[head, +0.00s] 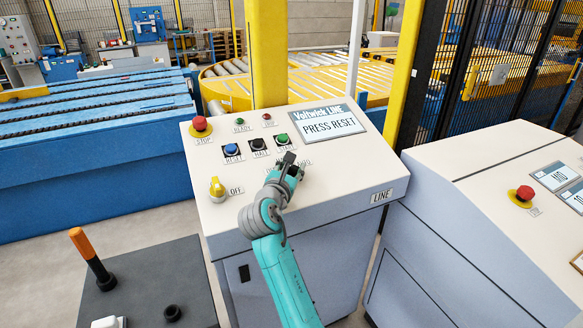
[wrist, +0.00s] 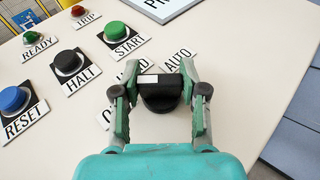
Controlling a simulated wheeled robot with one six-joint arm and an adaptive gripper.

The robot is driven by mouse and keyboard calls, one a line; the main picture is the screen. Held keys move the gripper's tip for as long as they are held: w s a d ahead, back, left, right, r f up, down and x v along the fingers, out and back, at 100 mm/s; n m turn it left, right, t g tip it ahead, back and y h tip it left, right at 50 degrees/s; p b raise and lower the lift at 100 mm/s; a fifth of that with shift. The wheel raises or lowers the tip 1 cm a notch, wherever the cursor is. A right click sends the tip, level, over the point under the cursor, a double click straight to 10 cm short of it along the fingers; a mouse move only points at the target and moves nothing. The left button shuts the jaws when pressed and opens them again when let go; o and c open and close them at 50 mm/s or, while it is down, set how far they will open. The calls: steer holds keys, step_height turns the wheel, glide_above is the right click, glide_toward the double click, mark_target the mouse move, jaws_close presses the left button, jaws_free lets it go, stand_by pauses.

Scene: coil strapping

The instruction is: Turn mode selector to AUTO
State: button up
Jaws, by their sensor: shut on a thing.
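The mode selector (wrist: 160,92) is a black knob with a white mark on the console face. In the wrist view it sits between the two fingers of my gripper (wrist: 160,95), which are shut on its sides. The AUTO label (wrist: 178,61) is just beyond the knob to the right. Another label (wrist: 128,72) on the left is partly hidden by the finger. In the head view my gripper (head: 289,166) is over the lower middle of the line console (head: 335,180) and hides most of the knob.
On the console are a green START button (wrist: 116,31), black HALT button (wrist: 68,61), blue RESET button (wrist: 13,99), red stop button (head: 199,124) and yellow switch (head: 217,188) by an OFF label. The screen (head: 329,125) reads PRESS RESET. A lever (head: 92,256) stands at lower left.

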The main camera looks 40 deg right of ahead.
steer(key=shift+m+g+h, duration=0.6)
steer(key=shift+m+g, duration=2)
steer(key=shift+g, duration=0.6)
steer(key=o, duration=1.2)
steer(key=shift+c, duration=0.2)
steer(key=v, duration=1.2)
